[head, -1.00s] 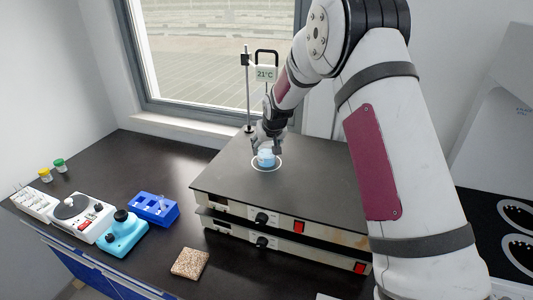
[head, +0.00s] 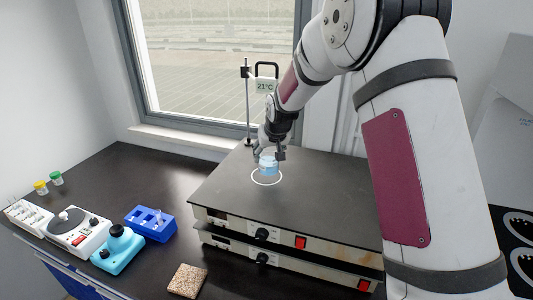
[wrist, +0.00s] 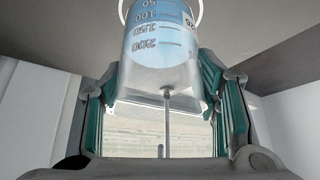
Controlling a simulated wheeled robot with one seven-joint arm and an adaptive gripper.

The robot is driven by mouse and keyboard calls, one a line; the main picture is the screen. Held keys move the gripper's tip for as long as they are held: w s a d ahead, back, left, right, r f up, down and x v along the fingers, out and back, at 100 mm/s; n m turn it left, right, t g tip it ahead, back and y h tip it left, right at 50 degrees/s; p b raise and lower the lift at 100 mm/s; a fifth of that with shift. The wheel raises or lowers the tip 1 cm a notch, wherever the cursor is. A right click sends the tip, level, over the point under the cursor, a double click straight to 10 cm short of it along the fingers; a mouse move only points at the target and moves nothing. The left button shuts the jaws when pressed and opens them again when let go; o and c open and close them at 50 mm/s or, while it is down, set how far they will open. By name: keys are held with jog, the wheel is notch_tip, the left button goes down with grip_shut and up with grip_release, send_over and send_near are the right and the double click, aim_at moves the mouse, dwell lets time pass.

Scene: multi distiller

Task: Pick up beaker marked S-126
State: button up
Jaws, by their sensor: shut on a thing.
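A clear beaker with blue liquid (head: 268,165) is held in my gripper (head: 269,154), just above the white ring on the hotplate (head: 330,190).
A stand with a 21°C display (head: 265,86) rises behind the hotplate. Left are a blue rack (head: 150,224), a turquoise device (head: 118,249), a white stirrer (head: 75,232) and two small capped jars. A speckled tile (head: 188,280) lies in front.

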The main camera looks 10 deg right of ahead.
jog(key=s+r, duration=0.1)
jog(key=s, duration=1.2)
jog(key=shift+s+d+b, duration=0.25)
jog(key=shift+s+b, duration=0.05)
